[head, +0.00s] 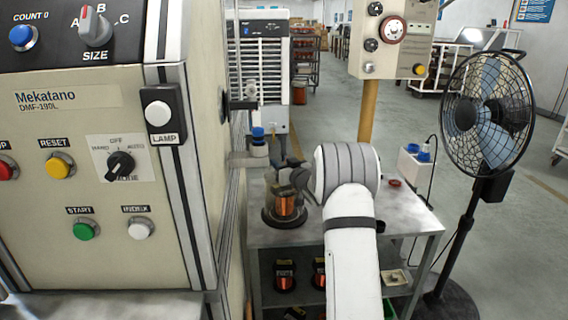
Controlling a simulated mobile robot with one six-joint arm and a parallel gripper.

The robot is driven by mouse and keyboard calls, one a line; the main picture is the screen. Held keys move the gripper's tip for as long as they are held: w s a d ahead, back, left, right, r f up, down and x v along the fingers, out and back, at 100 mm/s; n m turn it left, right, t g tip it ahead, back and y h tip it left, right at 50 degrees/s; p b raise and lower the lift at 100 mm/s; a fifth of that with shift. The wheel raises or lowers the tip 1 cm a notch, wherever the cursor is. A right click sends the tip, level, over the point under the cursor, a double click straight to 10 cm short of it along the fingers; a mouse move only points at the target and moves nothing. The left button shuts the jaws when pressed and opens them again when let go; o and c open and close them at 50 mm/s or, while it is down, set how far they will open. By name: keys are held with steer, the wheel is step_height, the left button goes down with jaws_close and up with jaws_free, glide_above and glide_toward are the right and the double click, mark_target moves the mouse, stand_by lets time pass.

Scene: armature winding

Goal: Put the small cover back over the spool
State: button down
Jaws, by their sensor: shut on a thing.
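A copper-wound spool (287,205) stands upright on a dark round base (284,219) on the grey table (240,232). My gripper (293,181) is just above the spool, small in view and partly behind my white arm. It is shut on a small greyish piece that looks like the small cover (300,178). The cover is at the top of the spool. I cannot tell whether it touches the spool or is held just above it.
A beige control cabinet (60,220) fills the left. More spools (285,276) stand on the lower shelf. A red ring (395,183) and a white box with a blue top (415,165) are at the table's back right. A black fan (488,113) stands to the right.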

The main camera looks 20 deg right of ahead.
steer(key=shift+f, duration=0.2)
steer(key=c, duration=0.8)
jaws_free()
steer(key=shift+c, duration=0.2)
